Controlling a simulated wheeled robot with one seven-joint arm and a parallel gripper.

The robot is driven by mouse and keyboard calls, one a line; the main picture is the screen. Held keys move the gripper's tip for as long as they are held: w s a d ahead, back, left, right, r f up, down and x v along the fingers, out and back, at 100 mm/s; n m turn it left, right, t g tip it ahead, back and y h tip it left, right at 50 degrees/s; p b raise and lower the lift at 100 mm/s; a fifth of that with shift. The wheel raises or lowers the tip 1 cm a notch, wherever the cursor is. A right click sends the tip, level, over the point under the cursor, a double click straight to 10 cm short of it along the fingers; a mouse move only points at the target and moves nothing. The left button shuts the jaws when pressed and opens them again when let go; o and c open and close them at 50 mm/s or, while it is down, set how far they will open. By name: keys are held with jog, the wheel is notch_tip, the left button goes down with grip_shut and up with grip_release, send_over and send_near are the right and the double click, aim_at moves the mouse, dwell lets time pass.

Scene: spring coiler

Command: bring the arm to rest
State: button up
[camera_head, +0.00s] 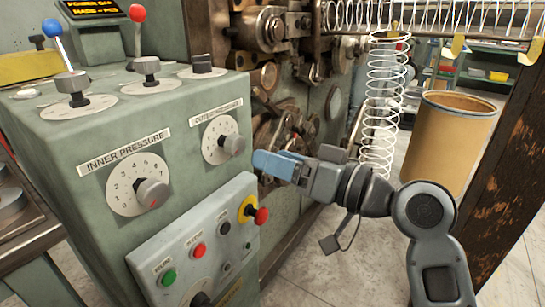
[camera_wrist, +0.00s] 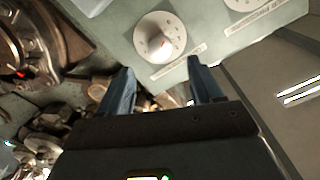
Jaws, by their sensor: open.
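My gripper (camera_head: 268,165) is at the end of my arm, which reaches in from the right in the head view. Its blue fingers point left, close to the right edge of the green control cabinet (camera_head: 95,235), near the outer pressure dial (camera_head: 222,140). In the wrist view the two fingers of my gripper (camera_wrist: 161,88) stand apart with nothing held between them. A dial (camera_wrist: 160,38) on the cabinet face shows beyond the fingertips. I cannot tell the exact gap between fingers and cabinet.
A panel with a green button (camera_head: 168,277), red button (camera_head: 198,250) and red-knobbed switch (camera_head: 260,215) lies below the gripper. Coiler machinery (camera_head: 290,130) stands behind. A hanging spring (camera_head: 385,110), a tan drum (camera_head: 450,140) and a rusty post (camera_head: 505,170) are to the right.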

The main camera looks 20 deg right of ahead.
dwell(0.3)
jog(key=s+d+f+m+h, duration=0.2)
jog(key=s+f+h, duration=0.3)
jog(key=s+f, duration=0.6)
jog(key=s+d+f+m+h, duration=0.3)
jog(key=s+f+h, duration=0.2)
jog(key=s+f, duration=0.65)
jog(key=s+r+n, duration=0.2)
jog(key=s+r, duration=0.1)
jog(key=s, duration=0.5)
jog(key=s+r+n, duration=0.1)
jog(key=s+r, duration=0.2)
jog(key=s, duration=0.5)
notch_tip(320, 180, up, 17)
jog(key=p, duration=1.6)
jog(key=shift+s+a, duration=0.3)
jog(key=shift+a, duration=0.1)
